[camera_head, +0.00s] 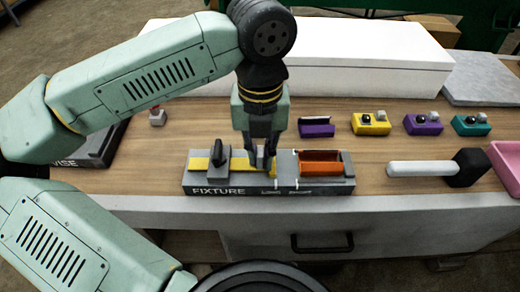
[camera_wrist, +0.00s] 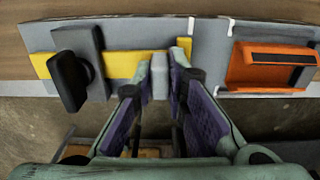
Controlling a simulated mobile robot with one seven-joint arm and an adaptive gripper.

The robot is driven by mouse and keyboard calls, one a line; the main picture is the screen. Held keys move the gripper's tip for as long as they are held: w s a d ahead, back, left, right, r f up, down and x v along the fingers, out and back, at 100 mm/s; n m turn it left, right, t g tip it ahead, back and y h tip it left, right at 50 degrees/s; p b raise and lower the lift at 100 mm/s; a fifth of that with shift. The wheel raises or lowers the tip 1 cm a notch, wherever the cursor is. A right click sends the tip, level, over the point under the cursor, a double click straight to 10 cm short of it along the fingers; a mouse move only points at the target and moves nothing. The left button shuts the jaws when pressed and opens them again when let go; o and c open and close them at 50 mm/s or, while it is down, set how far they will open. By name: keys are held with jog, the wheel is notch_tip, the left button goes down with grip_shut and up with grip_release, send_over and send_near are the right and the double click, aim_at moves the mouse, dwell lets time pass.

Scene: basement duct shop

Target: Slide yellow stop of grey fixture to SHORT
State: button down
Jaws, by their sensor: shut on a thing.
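The grey fixture (camera_head: 228,190), labelled FIXTURE, lies near the front edge of the bench. Its yellow stop (camera_head: 200,164) is a flat bar running under a grey bridge with a black knob (camera_head: 217,152); in the wrist view the yellow bar (camera_wrist: 120,64) ends in an upturned tip on the right. My gripper (camera_head: 260,166) points down over the fixture, right of the knob. In the wrist view its fingers (camera_wrist: 160,78) are closed around a small grey block at the bar's right part. An orange piece (camera_head: 320,168) sits in the fixture's right part. White marks show on the fixture.
Behind the fixture stand a purple block (camera_head: 316,128), a yellow block (camera_head: 370,124), another purple block (camera_head: 423,124) and a teal block (camera_head: 471,125). A mallet (camera_head: 466,168) lies at right beside a pink tray (camera_head: 507,162). A vise (camera_head: 92,150) is at left. A long white box (camera_head: 360,58) stands behind.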

jog(key=d+b, duration=0.2)
jog(key=d, duration=0.2)
jog(key=shift+d, duration=0.2)
jog(key=c, duration=1.7)
grip_release()
jog(key=shift+d, duration=0.15)
jog(key=shift+o, duration=0.5)
jog(key=shift+r, duration=0.25)
notch_tip(320, 180, up, 12)
jog(key=shift+f, duration=0.2)
